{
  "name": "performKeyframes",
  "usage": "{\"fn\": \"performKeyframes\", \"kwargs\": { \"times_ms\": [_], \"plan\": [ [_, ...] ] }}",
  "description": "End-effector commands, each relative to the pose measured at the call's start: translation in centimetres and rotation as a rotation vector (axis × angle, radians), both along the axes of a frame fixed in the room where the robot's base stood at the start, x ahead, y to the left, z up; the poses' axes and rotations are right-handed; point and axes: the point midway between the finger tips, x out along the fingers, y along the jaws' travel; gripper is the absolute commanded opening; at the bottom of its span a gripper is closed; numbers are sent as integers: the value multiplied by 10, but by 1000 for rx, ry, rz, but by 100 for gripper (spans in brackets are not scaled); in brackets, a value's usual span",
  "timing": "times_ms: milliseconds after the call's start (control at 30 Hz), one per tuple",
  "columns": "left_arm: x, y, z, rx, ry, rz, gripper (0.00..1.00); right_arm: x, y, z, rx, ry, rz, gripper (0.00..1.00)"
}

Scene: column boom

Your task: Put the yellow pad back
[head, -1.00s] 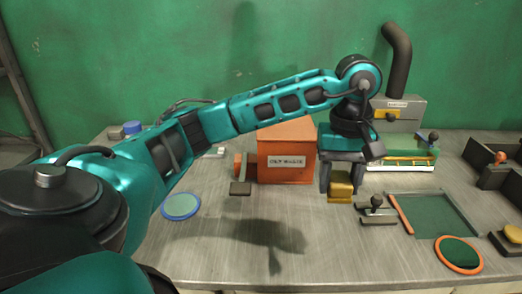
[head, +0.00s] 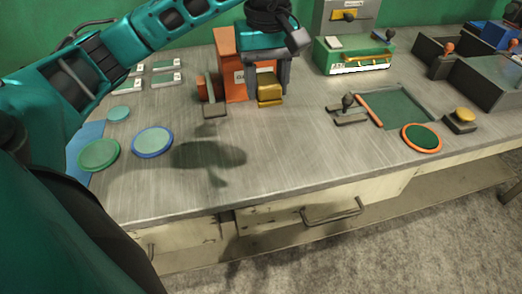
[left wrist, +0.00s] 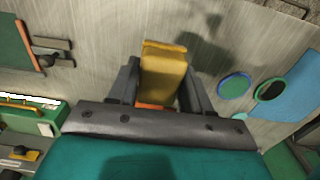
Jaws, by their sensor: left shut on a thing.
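The yellow pad (head: 270,96) is a blocky yellow piece held between the two dark fingers of my left gripper (head: 268,88). In the head view the gripper points down, in front of the right part of the orange waste box. In the left wrist view the pad (left wrist: 163,76) sits between the fingers, with the grey bench beyond it. A shadow on the bench suggests it is held above the surface; the exact height is unclear. My right gripper is not in view.
The orange box (head: 230,60) stands behind the gripper, with a grey paddle (head: 214,109) at its left. A blue-rimmed disc (head: 152,141), a green disc (head: 99,154), an orange-rimmed disc (head: 422,138) and a yellow-topped block (head: 461,119) lie around. The bench's front middle is clear.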

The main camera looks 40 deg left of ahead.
Motion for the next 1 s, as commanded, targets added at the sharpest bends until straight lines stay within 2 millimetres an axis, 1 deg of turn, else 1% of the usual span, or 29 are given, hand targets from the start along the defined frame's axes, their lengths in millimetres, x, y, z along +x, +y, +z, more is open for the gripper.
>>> {"fn": "performKeyframes", "kwargs": {
  "times_ms": [33, 67, 300, 433, 533, 767, 1000],
  "plan": [
    [-2, -1, -17, -2, 8, -1, 24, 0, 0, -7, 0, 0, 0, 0],
    [-2, -1, -23, -1, 8, 0, 24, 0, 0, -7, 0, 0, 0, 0],
    [-2, 0, -87, 0, 9, 0, 24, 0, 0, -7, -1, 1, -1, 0],
    [-2, 0, -117, -1, 7, 0, 24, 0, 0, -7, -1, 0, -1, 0],
    [-1, 0, -132, 0, 4, -1, 24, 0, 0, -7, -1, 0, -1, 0],
    [-1, 0, -147, 0, 3, 0, 24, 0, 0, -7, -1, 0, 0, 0],
    [-1, -1, -181, -1, 3, 0, 24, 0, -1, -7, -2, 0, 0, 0]
  ]
}}
